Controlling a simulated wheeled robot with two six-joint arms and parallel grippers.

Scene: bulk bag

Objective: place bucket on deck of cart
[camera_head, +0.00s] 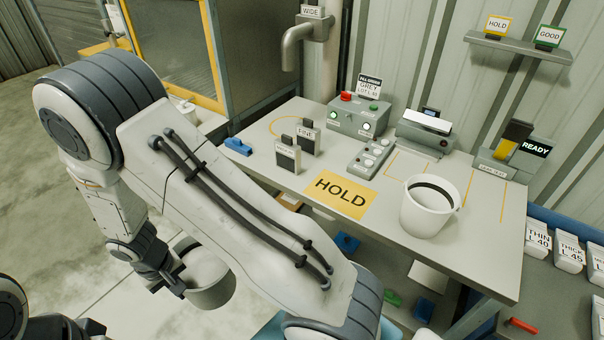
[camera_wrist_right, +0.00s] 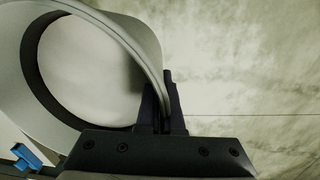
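A light grey bucket (camera_head: 210,292) hangs low at the left of the head view, partly behind my right arm. My right gripper (camera_head: 180,288) is at its left side. In the right wrist view, the fingers (camera_wrist_right: 160,118) are closed on the bucket's wall (camera_wrist_right: 143,45) at the rim. The bucket's mouth shows there, with a pale inside. A second, white bucket (camera_head: 428,208) stands upright on the bench, apart from both grippers. Dark parts of my left arm show in the bottom left corner, but its fingertips do not show. I cannot make out a cart deck.
The grey bench (camera_head: 400,240) holds a yellow HOLD label (camera_head: 340,195), a button box (camera_head: 358,118), a scale (camera_head: 425,132) and upright tags. A blue block (camera_head: 238,146) lies at its left end. Loose coloured pieces lie below the bench. Concrete floor is open at left.

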